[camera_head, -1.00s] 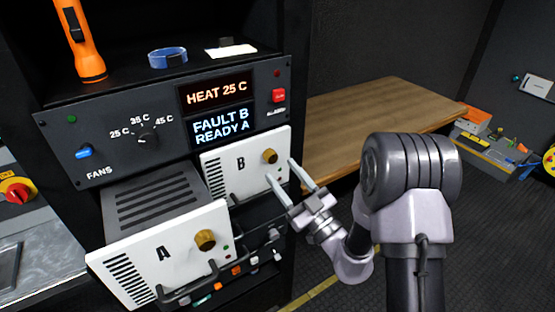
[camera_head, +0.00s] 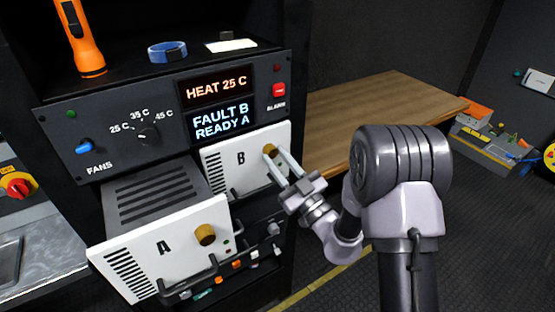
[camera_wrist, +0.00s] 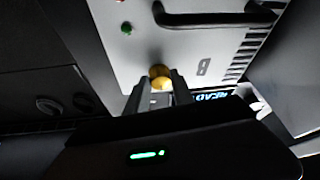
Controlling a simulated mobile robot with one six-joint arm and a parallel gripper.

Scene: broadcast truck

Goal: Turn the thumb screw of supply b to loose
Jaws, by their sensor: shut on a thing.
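Supply B (camera_head: 217,165) is a white-fronted unit in the rack, marked "B", with a handle low on its face. Its brass thumb screw (camera_head: 268,150) is at the upper right of that face, partly hidden by my fingers. My gripper (camera_head: 276,153) is shut on the thumb screw. In the wrist view the brass screw (camera_wrist: 160,72) sits between my two fingertips (camera_wrist: 158,84), against the white panel (camera_wrist: 210,45). A green light (camera_wrist: 126,29) shows on that panel. The screw's turn position cannot be told.
Supply A (camera_head: 150,250) is pulled out at the lower left, with its own brass screw (camera_head: 205,235) and handle. Above, a control panel (camera_head: 110,150) reads "HEAT 25 C" and "FAULT B READY A". A wooden bench (camera_head: 370,110) stands to the right.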

